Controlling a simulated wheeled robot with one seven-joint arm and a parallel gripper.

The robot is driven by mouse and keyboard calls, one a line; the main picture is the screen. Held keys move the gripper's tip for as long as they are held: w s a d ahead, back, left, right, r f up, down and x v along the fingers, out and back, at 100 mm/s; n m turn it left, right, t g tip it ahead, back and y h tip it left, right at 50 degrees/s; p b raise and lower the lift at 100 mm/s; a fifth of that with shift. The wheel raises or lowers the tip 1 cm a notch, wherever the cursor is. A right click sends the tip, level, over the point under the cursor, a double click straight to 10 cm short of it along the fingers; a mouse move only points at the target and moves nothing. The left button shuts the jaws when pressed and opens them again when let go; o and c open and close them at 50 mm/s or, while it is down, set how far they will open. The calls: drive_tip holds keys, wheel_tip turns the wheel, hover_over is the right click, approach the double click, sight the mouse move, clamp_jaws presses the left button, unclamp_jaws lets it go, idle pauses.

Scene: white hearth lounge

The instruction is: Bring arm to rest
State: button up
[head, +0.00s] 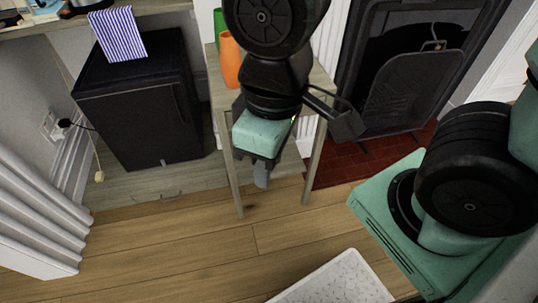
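My gripper (262,172) hangs from my arm near the middle of the head view, pointing down in front of a narrow wooden table (226,147). The teal part of my wrist covers much of it, and only dark finger parts show below. I cannot make out a gap between the fingers, nor anything held. My arm comes down from the top of the view and hides part of the table top.
An orange cup (230,62) and a green cup (219,28) stand on the table, close to my arm. A black mini fridge (135,105) with a striped cloth (117,34) is left. A fireplace screen (408,95) is right. Wooden floor (190,250) lies open in front.

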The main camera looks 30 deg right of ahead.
wheel_tip(320, 180, up, 15)
drive_tip(key=p, duration=1.5)
drive_tip(key=shift+f, duration=0.1)
